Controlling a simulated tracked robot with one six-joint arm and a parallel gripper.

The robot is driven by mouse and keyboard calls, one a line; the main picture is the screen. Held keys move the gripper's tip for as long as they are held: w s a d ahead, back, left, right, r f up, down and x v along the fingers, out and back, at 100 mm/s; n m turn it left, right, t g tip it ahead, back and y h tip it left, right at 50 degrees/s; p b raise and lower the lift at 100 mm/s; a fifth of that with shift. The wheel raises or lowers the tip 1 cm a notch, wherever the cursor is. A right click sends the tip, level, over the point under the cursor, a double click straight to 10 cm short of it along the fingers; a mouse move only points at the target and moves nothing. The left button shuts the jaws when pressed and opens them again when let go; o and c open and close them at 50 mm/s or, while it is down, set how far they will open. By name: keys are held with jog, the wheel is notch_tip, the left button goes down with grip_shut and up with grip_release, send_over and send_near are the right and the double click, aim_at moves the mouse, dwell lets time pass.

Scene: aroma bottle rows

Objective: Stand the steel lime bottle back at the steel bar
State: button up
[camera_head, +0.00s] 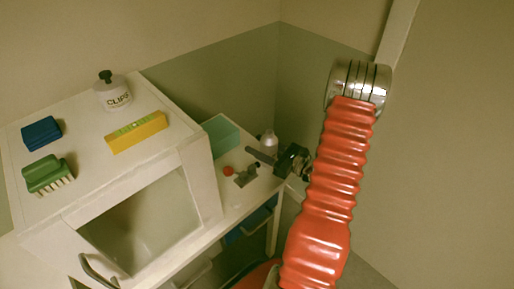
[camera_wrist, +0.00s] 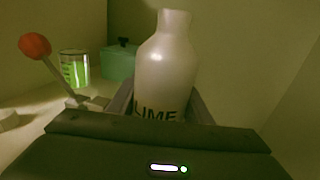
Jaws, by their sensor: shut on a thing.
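The lime bottle (camera_wrist: 166,72) is pale and greyish white, with a narrow neck and dark LIME lettering. It stands upright in the wrist view between the fingers of my gripper (camera_wrist: 160,108), which is shut on it. The gripper's dark body hides the bottle's lower part. In the head view the bottle (camera_head: 268,141) shows small beside my gripper (camera_head: 266,155), over the far right end of the counter. I cannot tell whether its base touches the counter. I cannot make out the steel bar for certain in either view.
A red-knobbed lever (camera_wrist: 35,46) on a grey base stands left of the bottle. Behind are a green-striped glass (camera_wrist: 75,68) and a teal box (camera_wrist: 118,63).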

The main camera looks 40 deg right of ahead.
aim_at(276, 154)
dwell(0.3)
jog(key=o, duration=1.3)
jog(key=shift+f, duration=0.1)
jog(key=v, duration=1.2)
jog(key=shift+s, duration=0.1)
